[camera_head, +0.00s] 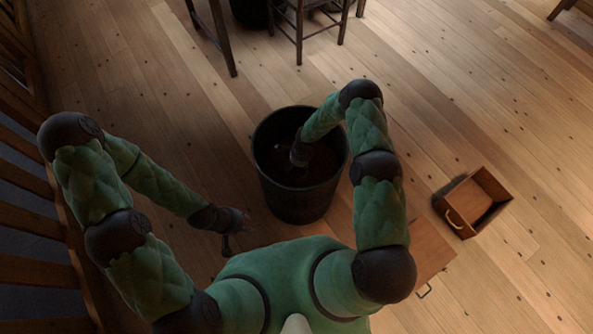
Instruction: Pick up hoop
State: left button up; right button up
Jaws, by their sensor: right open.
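I cannot make out a hoop anywhere in the head view. My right gripper (300,157) reaches down inside a round black bin (299,204); it is open, but its fingers are hard to see against the dark inside. What lies at the bottom of the bin is too dark to tell. My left gripper (235,234) is low, left of the bin and apart from it. Its dark fingers look spread, with nothing visible between them.
A wooden drawer box (485,188) with a yellowish curved handle (455,219) stands on the floor at right. A wooden cabinet (430,250) is partly hidden by my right arm. A dark chair (300,28) stands behind the bin. A slatted railing (28,215) runs along the left. The plank floor at right is mostly free.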

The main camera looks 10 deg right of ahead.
jog(key=shift+r, duration=0.1)
jog(key=c, duration=0.5)
jog(key=shift+c, duration=0.2)
